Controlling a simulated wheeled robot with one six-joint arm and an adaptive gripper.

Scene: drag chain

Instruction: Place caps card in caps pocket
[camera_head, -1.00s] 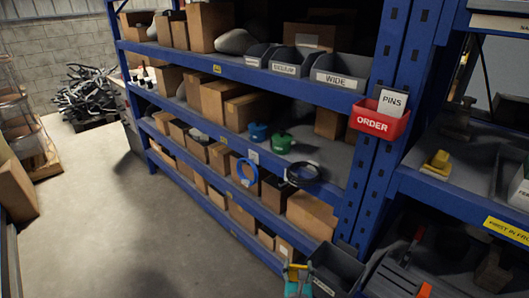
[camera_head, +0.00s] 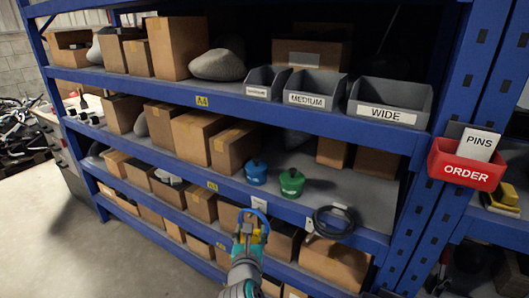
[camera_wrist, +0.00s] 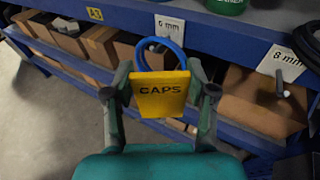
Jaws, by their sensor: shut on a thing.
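My gripper (camera_wrist: 158,100) is shut on a yellow card (camera_wrist: 160,94) marked CAPS, held upright between the two fingers. In the head view my gripper (camera_head: 251,232) is low in the middle, in front of the blue rack's lower shelves, with a little of the yellow card (camera_head: 257,236) showing. I cannot make out a pocket marked CAPS. A red ORDER pocket (camera_head: 466,168) hangs on the rack post at the right and holds a white PINS card (camera_head: 477,144).
A blue cable coil (camera_wrist: 177,45) hangs behind the card, with a black coil (camera_head: 334,222) to its right. Blue (camera_head: 256,173) and green (camera_head: 291,184) pots stand on the shelf above. Grey bins marked MEDIUM (camera_head: 313,91) and WIDE (camera_head: 389,101) sit higher. Open floor lies at left.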

